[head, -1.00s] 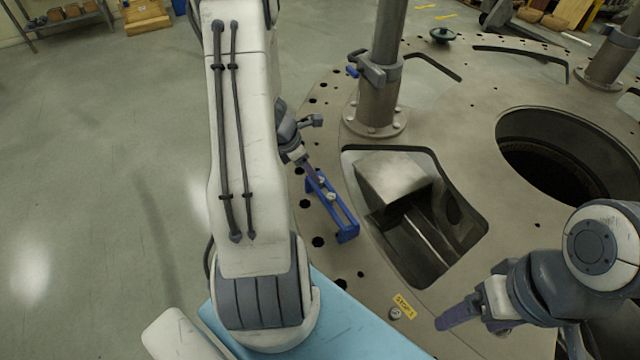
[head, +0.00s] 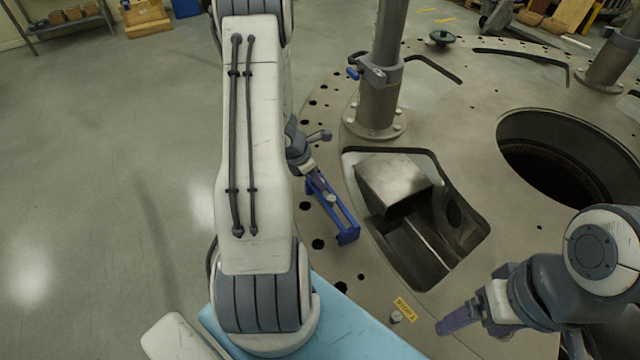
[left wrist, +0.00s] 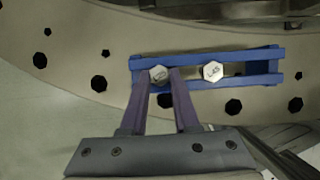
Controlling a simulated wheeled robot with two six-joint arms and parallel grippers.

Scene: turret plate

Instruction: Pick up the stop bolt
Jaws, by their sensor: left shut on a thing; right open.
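A blue rack (head: 347,238) lies on the turret plate near its left edge. It holds two hex-headed bolts with marked heads. In the left wrist view, my left gripper (left wrist: 160,78) has its purple fingers on either side of the left bolt (left wrist: 159,73), shut on its head; this bolt still sits in the rack. The other bolt (left wrist: 212,71) stands free to its right and also shows in the head view (head: 331,199). My left gripper (head: 314,183) hides the gripped bolt in the head view. My right gripper (head: 441,327) is open and empty over the plate's front part.
The turret plate (head: 480,120) has bolt holes along its rim, a cut-out pocket (head: 430,262) right of the rack, and a large round opening. A post (head: 380,85) stands behind the rack. A yellow "STOP 1" label (head: 405,307) lies beside a small bolt-like part (head: 396,317).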

